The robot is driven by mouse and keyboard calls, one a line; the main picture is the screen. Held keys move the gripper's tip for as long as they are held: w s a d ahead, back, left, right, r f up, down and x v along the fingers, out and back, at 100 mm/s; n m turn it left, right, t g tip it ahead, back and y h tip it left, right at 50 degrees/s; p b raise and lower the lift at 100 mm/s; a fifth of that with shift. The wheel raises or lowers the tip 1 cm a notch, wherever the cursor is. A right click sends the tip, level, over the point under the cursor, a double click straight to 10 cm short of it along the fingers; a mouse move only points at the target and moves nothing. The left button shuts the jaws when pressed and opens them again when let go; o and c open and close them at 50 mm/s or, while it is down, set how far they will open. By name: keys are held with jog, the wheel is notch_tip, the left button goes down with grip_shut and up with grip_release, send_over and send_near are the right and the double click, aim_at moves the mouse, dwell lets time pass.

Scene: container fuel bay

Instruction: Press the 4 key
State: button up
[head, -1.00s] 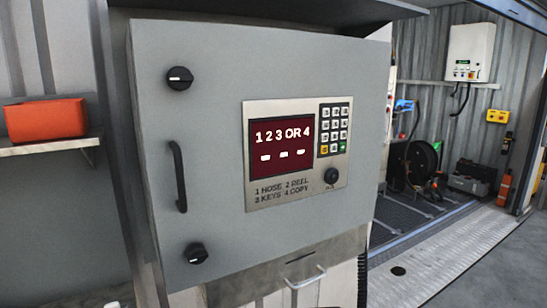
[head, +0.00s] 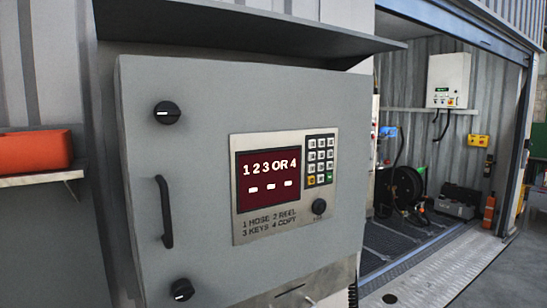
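The keypad (head: 320,161) is a black block of small pale keys on the steel control panel (head: 270,222) of a grey cabinet. Its bottom row has a yellow key and a green key. The digits on the keys are too small to read, so I cannot pick out the 4 key by its label. The dark red display (head: 266,204) left of the keypad shows "1 2 3 OR 4" above three white dashes. Printed text below lists hose, reel, keys and copy, with 4 beside copy. My gripper is not in view.
The cabinet door (head: 190,80) has a black handle (head: 165,212) and two black knobs. A round black knob (head: 319,207) sits below the keypad. A hood (head: 230,25) overhangs the cabinet. An orange box (head: 35,152) lies on a shelf at left. An open bay with a hose reel (head: 405,188) is at right.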

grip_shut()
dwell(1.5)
